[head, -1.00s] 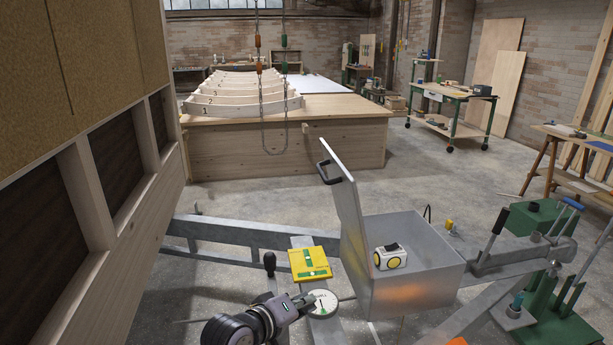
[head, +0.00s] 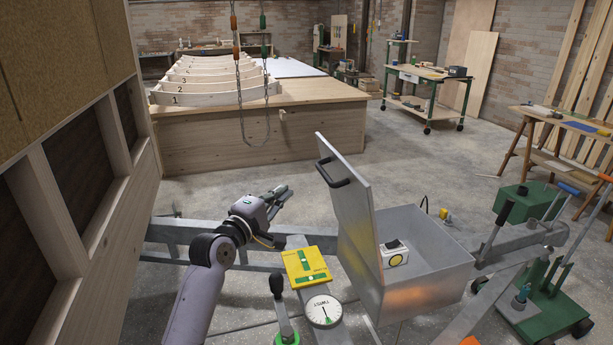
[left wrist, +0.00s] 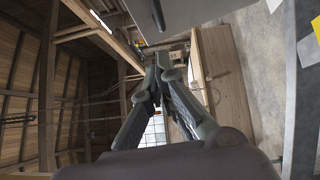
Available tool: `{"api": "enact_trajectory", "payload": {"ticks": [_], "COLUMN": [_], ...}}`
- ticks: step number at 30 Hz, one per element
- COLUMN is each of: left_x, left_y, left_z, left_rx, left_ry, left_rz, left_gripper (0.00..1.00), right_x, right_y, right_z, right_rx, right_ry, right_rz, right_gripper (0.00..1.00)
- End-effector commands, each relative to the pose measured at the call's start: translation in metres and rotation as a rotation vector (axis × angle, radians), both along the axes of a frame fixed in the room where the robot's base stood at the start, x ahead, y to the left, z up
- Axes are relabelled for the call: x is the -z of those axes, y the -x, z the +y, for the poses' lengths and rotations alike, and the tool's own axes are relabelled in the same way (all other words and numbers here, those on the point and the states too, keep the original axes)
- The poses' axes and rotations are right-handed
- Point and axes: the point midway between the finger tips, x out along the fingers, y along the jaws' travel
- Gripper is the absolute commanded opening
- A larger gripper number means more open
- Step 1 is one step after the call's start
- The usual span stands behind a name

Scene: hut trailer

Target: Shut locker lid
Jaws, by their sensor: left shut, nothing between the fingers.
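The metal locker (head: 425,275) sits on the trailer frame right of the middle in the head view. Its lid (head: 357,215) stands up at the locker's left side, tilted a little to the left, with a black handle (head: 333,172) near its top. A white and yellow device (head: 394,253) is inside the open locker. My left gripper (head: 283,192) is shut and empty, in the air left of the lid and apart from it. Its fingers also show in the left wrist view (left wrist: 157,68), below a grey panel edge. My right gripper is not in view.
A yellow level box (head: 307,267), a round dial gauge (head: 322,311) and a lever with a black knob (head: 277,285) stand on the frame left of the locker. A timber-framed wall (head: 85,220) is at the left. Green equipment with levers (head: 540,205) is at the right.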

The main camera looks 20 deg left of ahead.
Motion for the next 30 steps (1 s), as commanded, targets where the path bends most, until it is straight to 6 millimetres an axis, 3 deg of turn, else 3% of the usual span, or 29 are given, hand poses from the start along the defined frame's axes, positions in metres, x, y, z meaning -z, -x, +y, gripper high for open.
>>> {"api": "enact_trajectory", "payload": {"ticks": [5, 10, 12, 18, 30], "left_x": [-0.003, -0.004, -0.005, -0.004, -0.004], "left_y": [-0.037, -0.065, -0.071, -0.083, -0.085], "left_z": [-0.007, -0.012, -0.024, -0.041, -0.045], "left_rx": [0.0, 0.0, 0.002, 0.0, 0.0], "left_ry": [0.0, -0.002, 0.0, 0.0, -0.002], "left_rz": [0.001, 0.002, 0.002, 0.002, 0.001], "left_gripper": [0.0, 0.0, 0.0, 0.0, 0.0], "right_x": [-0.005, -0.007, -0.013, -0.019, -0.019], "right_y": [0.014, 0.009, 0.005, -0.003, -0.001], "right_z": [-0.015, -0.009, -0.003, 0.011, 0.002], "right_rx": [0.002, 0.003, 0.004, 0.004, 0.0], "right_ry": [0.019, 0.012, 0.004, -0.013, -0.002], "right_rz": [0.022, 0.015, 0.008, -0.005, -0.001], "right_gripper": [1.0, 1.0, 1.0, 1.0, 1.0]}}
